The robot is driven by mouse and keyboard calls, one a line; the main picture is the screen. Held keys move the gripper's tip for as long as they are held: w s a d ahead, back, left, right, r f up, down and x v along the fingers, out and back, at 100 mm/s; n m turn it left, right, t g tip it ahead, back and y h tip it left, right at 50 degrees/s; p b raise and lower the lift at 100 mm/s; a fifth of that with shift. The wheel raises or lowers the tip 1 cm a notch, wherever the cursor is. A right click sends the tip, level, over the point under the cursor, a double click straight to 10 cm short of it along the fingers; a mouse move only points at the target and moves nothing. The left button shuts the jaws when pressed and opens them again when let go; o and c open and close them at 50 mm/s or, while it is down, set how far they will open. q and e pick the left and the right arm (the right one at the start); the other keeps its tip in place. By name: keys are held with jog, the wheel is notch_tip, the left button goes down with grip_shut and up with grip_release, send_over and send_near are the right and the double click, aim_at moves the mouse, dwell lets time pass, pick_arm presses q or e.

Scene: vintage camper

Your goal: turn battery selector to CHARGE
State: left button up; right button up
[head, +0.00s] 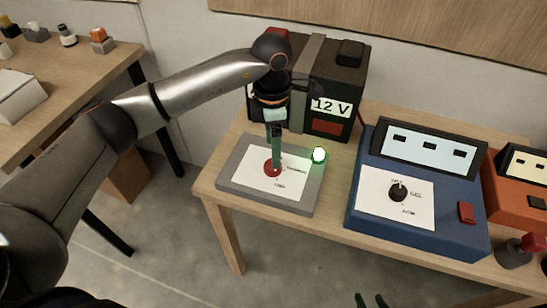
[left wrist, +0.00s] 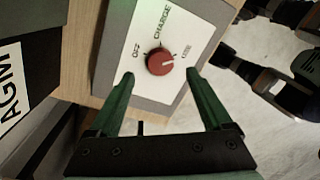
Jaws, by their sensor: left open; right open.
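The battery selector is a red knob (head: 272,168) on a white label plate in a grey box (head: 228,180). In the left wrist view the red knob (left wrist: 160,61) sits among the words OFF, CHARGE and USE, and its pale pointer mark faces USE. My left gripper (left wrist: 160,74) is open, its green fingers spread wider than the knob and their tips just short of it in the picture. In the head view my left gripper (head: 274,150) hangs over the knob and partly hides it. My right gripper (head: 370,299) is open and empty at the bottom edge; only its fingertips show.
A glowing green-white lamp (head: 319,155) is on the grey box's corner. A black 12 V battery (head: 345,85) stands behind. A blue charger (head: 420,235) with a black knob and an orange device (head: 515,205) are to the right. Another table (head: 100,62) is at left.

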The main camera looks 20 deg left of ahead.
pick_arm(q)
notch_tip(320, 180, down, 5)
jog(key=shift+s+d+f, duration=0.1)
jog(key=shift+d, duration=0.05)
grip_shut()
dwell(0.8)
